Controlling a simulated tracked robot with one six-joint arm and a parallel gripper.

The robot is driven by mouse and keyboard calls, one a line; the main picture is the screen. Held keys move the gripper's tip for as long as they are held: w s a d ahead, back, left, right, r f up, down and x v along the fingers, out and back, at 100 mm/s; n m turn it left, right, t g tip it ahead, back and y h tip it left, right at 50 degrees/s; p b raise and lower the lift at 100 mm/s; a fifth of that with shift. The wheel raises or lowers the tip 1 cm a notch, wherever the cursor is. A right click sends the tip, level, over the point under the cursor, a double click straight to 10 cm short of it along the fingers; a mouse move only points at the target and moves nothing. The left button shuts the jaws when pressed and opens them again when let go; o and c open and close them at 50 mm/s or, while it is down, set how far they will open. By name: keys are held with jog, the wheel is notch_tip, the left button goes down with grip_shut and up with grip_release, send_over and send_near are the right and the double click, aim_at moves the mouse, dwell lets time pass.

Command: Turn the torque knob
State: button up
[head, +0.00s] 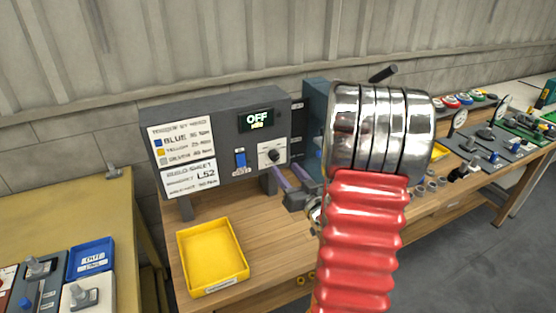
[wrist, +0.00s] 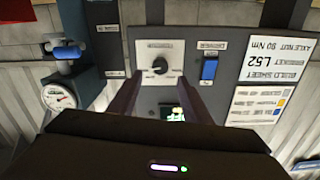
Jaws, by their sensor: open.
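The torque knob (head: 273,156) is a small black dial on a white plate on the front of a dark grey control box (head: 222,110). In the wrist view, which is upside down, the knob (wrist: 160,66) sits between and just beyond my two fingertips. My gripper (head: 284,171) is open and empty in front of the box, its dark purple fingers pointing at the knob. In the wrist view my gripper (wrist: 160,80) has one finger on each side of the plate, with no visible contact on the knob. The display (head: 257,120) reads OFF, with smaller unclear text below.
A blue rocker switch (head: 240,160) sits left of the knob; a white build sheet (head: 188,178) reads L52. A yellow tray (head: 212,256) stands on the wooden bench. A gauge (wrist: 60,97) is beside the box. My arm hides part of the bench.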

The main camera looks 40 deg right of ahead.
aim_at(277, 157)
jog(key=x, duration=0.7)
jog(key=shift+w+d+f, duration=0.1)
jog(key=shift+w, duration=0.05)
jog(key=shift+c, duration=0.6)
jog(key=c, duration=0.9)
jog(key=shift+d, duration=0.2)
jog(key=shift+c, duration=0.2)
jog(key=shift+a, duration=0.1)
